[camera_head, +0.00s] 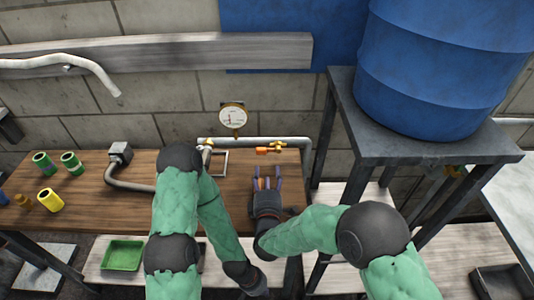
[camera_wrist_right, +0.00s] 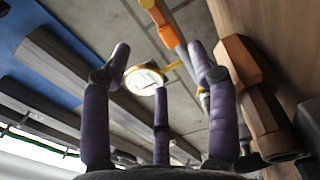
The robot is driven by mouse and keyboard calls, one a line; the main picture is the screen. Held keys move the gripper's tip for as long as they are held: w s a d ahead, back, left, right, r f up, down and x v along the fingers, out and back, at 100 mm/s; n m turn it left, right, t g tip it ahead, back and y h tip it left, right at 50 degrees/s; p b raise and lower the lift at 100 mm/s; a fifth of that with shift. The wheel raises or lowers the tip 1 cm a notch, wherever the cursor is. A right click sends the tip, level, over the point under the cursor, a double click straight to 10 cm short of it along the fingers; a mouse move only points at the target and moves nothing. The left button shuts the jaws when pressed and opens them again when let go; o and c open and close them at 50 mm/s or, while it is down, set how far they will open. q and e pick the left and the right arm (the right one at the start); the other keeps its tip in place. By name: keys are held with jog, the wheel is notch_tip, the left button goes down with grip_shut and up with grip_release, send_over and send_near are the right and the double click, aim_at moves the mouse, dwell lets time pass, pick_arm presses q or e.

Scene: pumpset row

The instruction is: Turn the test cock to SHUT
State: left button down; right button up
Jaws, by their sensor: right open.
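The small brass-and-orange cock (camera_head: 276,147) is by the pipe at the back right of the wooden bench. The mark its handle points to is too small to read. My right gripper (camera_head: 267,183) is open in front of it, its purple fingers pointing towards the pipe and apart from the cock. In the right wrist view a yellow-and-orange fitting (camera_wrist_right: 163,28) shows beyond the three spread, empty fingers (camera_wrist_right: 160,85). My left gripper (camera_head: 250,282) is low in front of the bench; its fingers are not clear.
A round gauge (camera_head: 233,116) stands above the pipe (camera_head: 290,142). Green cups (camera_head: 72,162) and a yellow cup (camera_head: 49,200) are on the left of the bench (camera_head: 120,213). A blue drum (camera_head: 430,70) on a dark stand (camera_head: 400,148) is at right. Orange-brown faceted parts (camera_wrist_right: 262,115) lie close beside my right fingers.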

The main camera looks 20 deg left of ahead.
aim_at(267, 150)
jog(key=b+x, duration=0.2)
jog(key=x, duration=0.7)
jog(key=shift+w+f+b, duration=0.1)
jog(key=shift+w+b, duration=0.1)
jog(key=shift+b, duration=0.2)
jog(key=shift+w+a, duration=0.25)
jog(key=shift+w, duration=0.35)
